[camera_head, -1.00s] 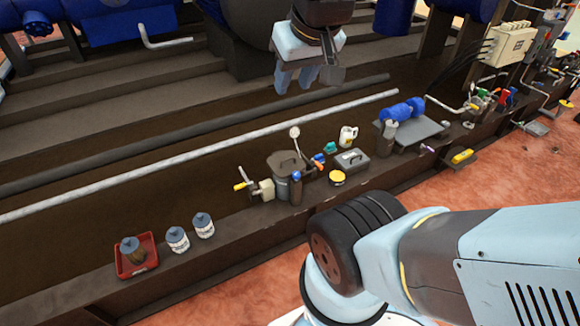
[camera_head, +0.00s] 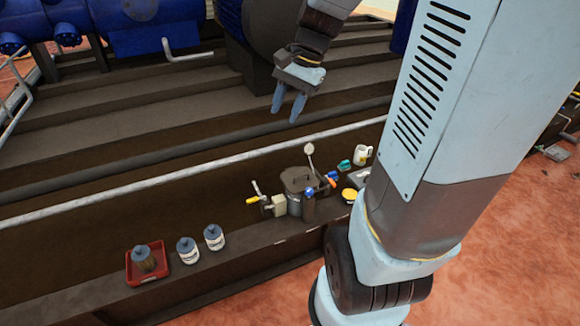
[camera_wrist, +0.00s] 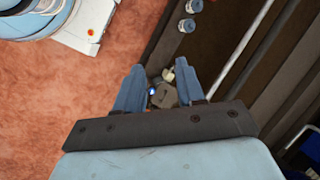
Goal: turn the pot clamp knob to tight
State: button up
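A dark lidded pot (camera_head: 298,181) stands on the long bench in the head view. A blue knob (camera_head: 310,192) sits at its front right. I cannot tell for sure whether this is the clamp knob, or how it is turned. My gripper (camera_head: 286,116) hangs well above and behind the pot, fingers down, apart and empty. In the wrist view, the pot (camera_wrist: 164,96) and a blue spot (camera_wrist: 152,91) show far below, between the open fingers of my gripper (camera_wrist: 161,66).
A yellow-handled valve (camera_head: 254,200) is left of the pot. A gauge (camera_head: 309,149), a yellow-topped tin (camera_head: 349,195) and a white mug (camera_head: 362,154) are right. Two white jars (camera_head: 214,238) and a red tray (camera_head: 133,272) stand at left. A pale pipe (camera_head: 140,187) runs behind.

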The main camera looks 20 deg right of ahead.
jog(key=w+d+f+m+t+y, duration=0.1)
jog(key=w+d+f+m+y, duration=0.2)
jog(key=w+d+f+m, duration=0.4)
jog(key=w+d+f+m+t+y, duration=0.1)
jog(key=w+d+f+m+y, duration=0.15)
jog(key=f+m, duration=0.45)
jog(key=w+d+f+m+t+y, duration=0.1)
jog(key=w+d+f+m+y, duration=0.35)
jog(key=f, duration=0.55)
jog(key=d+f+m+t, duration=0.3)
jog(key=d+f+m, duration=0.1)
jog(key=f, duration=0.3)
jog(key=d+f+m+t, duration=0.3)
jog(key=d+f+m, duration=0.15)
jog(key=f, duration=0.35)
jog(key=m+t+h, duration=0.6)
jog(key=m, duration=0.6)
send_near(312, 194)
jog(key=x, duration=1)
jog(key=shift+w+d+f, duration=0.15)
jog(key=shift+w+f, duration=0.05)
jog(key=shift+w, duration=0.05)
jog(key=shift+c, duration=0.4)
